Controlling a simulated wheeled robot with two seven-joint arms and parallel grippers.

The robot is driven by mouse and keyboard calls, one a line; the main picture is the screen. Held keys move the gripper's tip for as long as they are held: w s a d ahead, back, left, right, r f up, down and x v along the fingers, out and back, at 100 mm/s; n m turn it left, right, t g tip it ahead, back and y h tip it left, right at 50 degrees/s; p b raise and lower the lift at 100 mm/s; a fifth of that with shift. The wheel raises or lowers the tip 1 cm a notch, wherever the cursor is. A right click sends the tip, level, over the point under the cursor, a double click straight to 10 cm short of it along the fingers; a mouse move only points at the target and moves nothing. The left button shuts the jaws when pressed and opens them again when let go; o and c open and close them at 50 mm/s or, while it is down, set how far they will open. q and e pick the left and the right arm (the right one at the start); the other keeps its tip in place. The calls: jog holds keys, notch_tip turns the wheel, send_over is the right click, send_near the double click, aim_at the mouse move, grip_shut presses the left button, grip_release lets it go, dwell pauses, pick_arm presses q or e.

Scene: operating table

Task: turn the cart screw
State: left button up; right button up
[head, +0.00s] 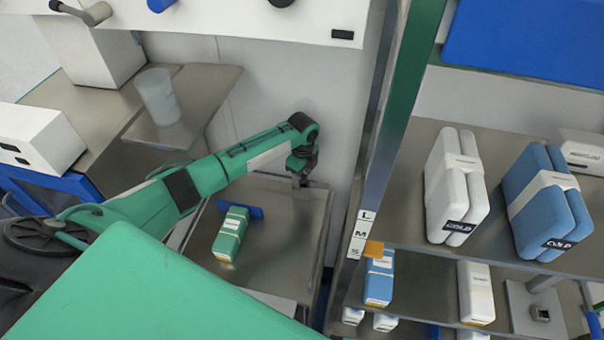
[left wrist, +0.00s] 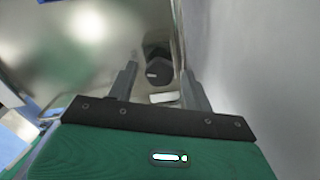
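My left gripper (head: 301,172) hangs at the far right corner of a metal cart top (head: 285,230). In the left wrist view its two grey fingers (left wrist: 158,70) are apart. A dark, many-sided knob (left wrist: 158,72), which looks like the cart screw, shows between and beyond them. A gap shows on both sides of the knob, so neither finger visibly touches it. A small pale piece (left wrist: 164,97) lies just nearer than the knob. In the head view the gripper mostly hides the knob. My right gripper is not in view.
A green carton (head: 231,234) and a blue plate (head: 240,209) are on the cart. A rack post (head: 385,130) and shelves with white (head: 457,185) and blue packs (head: 545,200) stand to the right. A counter with a clear cup (head: 158,96) is at left. A wall is close behind the gripper.

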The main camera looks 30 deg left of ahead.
aim_at(303, 176)
pick_arm(q)
jog(key=shift+a+r, duration=0.1)
jog(key=shift+r, duration=0.35)
notch_tip(303, 176, up, 11)
jog(key=b, duration=0.3)
jog(key=shift+b, duration=0.35)
jog(key=shift+s, duration=0.1)
